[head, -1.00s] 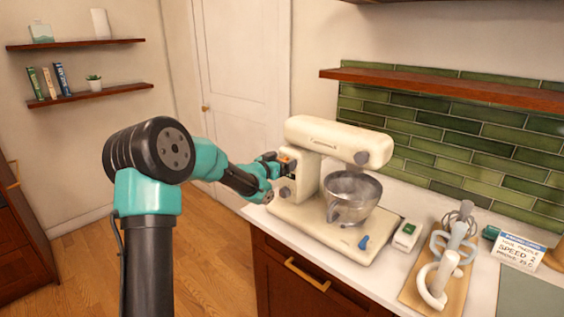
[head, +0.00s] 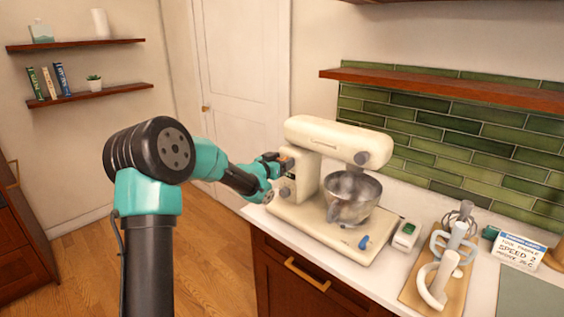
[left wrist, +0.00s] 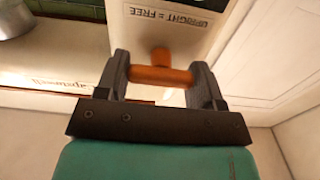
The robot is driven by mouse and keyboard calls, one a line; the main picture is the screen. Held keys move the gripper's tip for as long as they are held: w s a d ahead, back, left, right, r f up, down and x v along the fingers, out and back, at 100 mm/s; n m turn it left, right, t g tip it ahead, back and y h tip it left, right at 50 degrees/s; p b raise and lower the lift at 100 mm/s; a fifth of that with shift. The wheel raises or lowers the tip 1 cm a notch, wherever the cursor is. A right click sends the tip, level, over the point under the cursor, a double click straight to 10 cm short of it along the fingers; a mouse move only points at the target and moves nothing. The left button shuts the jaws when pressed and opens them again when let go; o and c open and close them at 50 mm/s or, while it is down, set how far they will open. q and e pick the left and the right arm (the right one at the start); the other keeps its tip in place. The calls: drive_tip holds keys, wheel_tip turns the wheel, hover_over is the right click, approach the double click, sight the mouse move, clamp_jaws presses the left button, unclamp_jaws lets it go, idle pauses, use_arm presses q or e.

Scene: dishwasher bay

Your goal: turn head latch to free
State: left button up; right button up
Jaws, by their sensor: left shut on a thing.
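The cream stand mixer (head: 322,131) stands on the counter with its head level over a steel bowl (head: 352,197). My left gripper (head: 286,162) is at the left side of its column. In the left wrist view the gripper (left wrist: 163,76) is shut on the orange head latch (left wrist: 160,74), a T-shaped lever with its crossbar between the two fingers. Upside-down lettering beside it reads "UPRIGHT = FREE". In the head view the latch is mostly hidden by the fingers, so its exact angle is hard to tell. My right gripper is not in view.
A blue knob (head: 364,242) sits on the mixer base. To the right are a small white box with a green top (head: 406,235), a wooden board (head: 431,283) with beater tools, and a speed card (head: 519,251). A wooden shelf (head: 450,88) hangs above.

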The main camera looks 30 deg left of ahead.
use_arm(q)
drive_tip(key=m, duration=0.4)
drive_tip(key=shift+d, duration=0.1)
drive_tip(key=m, duration=0.4)
drive_tip(key=shift+d+m, duration=0.1)
drive_tip(key=shift+m, duration=0.3)
drive_tip(key=m, duration=0.4)
drive_tip(key=shift+f+m, duration=0.15)
drive_tip(key=shift+m, duration=0.15)
drive_tip(key=shift+d+f+m, duration=0.1)
drive_tip(key=shift+m, duration=2.2)
drive_tip(key=o, duration=0.9)
drive_tip(key=shift+s, duration=0.1)
drive_tip(key=v, duration=1.7)
drive_tip(key=shift+s, duration=0.2)
